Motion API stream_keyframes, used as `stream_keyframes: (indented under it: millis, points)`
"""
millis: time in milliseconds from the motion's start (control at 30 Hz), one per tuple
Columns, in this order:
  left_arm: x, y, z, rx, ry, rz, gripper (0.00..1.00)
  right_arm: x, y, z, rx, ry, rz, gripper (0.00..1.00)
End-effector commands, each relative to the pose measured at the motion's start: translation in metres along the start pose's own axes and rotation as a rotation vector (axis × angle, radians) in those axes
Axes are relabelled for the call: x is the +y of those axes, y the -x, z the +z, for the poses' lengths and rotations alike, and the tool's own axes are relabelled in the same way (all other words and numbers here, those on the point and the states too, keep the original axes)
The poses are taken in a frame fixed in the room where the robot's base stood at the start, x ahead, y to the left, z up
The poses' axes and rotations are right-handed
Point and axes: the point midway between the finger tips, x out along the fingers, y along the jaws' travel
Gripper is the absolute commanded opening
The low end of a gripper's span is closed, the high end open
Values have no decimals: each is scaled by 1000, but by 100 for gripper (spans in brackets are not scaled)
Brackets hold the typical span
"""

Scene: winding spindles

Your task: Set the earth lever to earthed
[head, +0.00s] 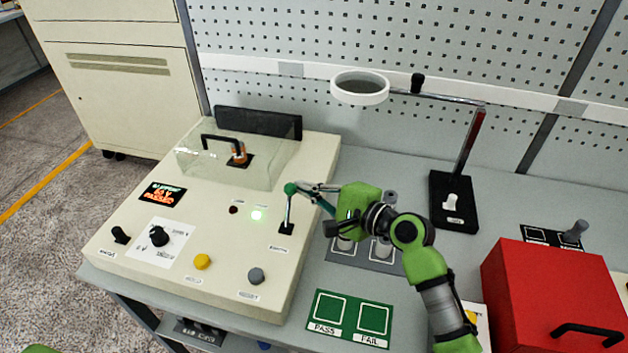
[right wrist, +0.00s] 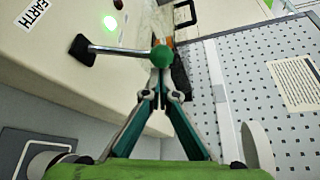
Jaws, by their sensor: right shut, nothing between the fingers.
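The earth lever (head: 288,210) stands on the right part of the cream test box, with a black base, a metal rod and a green ball knob at its top. In the head view it looks nearly upright. In the right wrist view its knob (right wrist: 162,56) is just beyond my fingertips, and an EARTH label (right wrist: 35,12) is near its base. My right gripper (head: 311,188) is shut and empty, its fingertips at the knob; I cannot tell whether they touch.
The cream test box (head: 125,235) carries a lit green lamp (head: 256,215), buttons, a black knob and a clear cover (head: 215,165) over a spindle. A magnifier lamp (head: 360,88) stands behind my right arm. A red box (head: 555,290) is at right, a green PASS/FAIL mat (head: 348,318) in front.

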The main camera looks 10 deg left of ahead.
Motion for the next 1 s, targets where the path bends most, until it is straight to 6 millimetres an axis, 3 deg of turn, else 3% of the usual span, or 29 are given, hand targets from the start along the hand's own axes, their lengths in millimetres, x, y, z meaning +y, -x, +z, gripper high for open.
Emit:
stream_keyframes:
  millis: [1000]
  points:
    - [-1, -8, 6, -7, 0, -1, 0, 0, 5, 11, -1, 81, -43, 0]
